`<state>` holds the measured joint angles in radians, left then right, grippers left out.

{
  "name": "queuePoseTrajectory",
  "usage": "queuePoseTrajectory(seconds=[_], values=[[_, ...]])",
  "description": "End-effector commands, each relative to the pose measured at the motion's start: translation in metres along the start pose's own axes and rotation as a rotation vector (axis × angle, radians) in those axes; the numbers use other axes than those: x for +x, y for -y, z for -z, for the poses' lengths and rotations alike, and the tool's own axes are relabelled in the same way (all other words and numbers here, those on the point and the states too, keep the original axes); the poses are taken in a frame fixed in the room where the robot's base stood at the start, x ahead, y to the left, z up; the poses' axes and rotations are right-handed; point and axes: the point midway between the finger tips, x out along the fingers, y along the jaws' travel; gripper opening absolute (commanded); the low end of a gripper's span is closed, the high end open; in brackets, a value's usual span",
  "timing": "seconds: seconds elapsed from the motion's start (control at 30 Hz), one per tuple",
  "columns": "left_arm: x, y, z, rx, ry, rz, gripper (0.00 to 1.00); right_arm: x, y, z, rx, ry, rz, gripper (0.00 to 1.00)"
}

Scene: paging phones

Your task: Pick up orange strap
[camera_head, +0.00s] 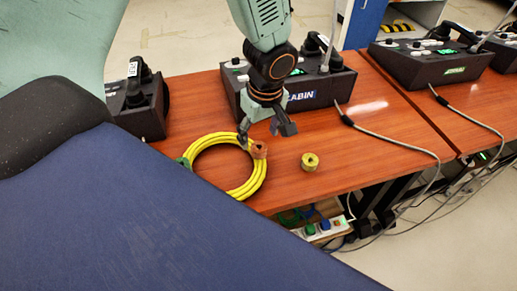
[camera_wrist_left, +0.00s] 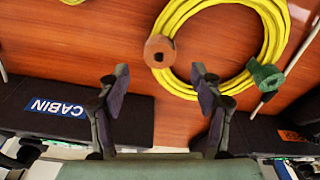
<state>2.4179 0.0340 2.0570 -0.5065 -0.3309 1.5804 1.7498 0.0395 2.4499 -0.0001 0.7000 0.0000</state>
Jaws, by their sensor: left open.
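The orange strap (camera_head: 259,150) is a small brownish-orange roll around the right side of a coiled yellow cable (camera_head: 228,138) on the wooden table. In the left wrist view the orange strap (camera_wrist_left: 159,51) sits on the near left part of the coil (camera_wrist_left: 270,25). My left gripper (camera_head: 266,131) is over the table at the coil's right side. Its jaws are apart and empty. In the wrist view the strap is just beyond the gap between the fingertips (camera_wrist_left: 160,75). My right gripper does not show.
A green strap (camera_head: 183,162) is on the coil's left side. A yellow roll (camera_head: 310,161) stands right of the coil. A dark "CABIN" paging phone (camera_head: 300,97) is behind the gripper. A grey cable (camera_head: 385,141) crosses the table at right.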

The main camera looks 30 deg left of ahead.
Motion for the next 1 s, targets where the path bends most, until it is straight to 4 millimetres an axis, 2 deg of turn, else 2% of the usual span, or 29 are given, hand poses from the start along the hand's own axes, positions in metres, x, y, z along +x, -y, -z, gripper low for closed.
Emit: queuePoseTrajectory(seconds=[0.03, 0.2, 0.53, 1.0], values=[[0.011, 0.003, -0.002, 0.001, 0.002, 0.004, 0.66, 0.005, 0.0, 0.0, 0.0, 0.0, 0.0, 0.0], [0.034, 0.002, -0.002, 0.001, 0.001, 0.002, 0.66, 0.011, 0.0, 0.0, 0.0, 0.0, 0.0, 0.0], [0.039, -0.001, 0.0, 0.0, 0.0, 0.0, 0.66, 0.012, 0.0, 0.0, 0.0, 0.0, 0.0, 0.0], [0.039, -0.001, 0.0, 0.0, 0.0, 0.001, 0.27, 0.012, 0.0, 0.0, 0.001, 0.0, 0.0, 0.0]])
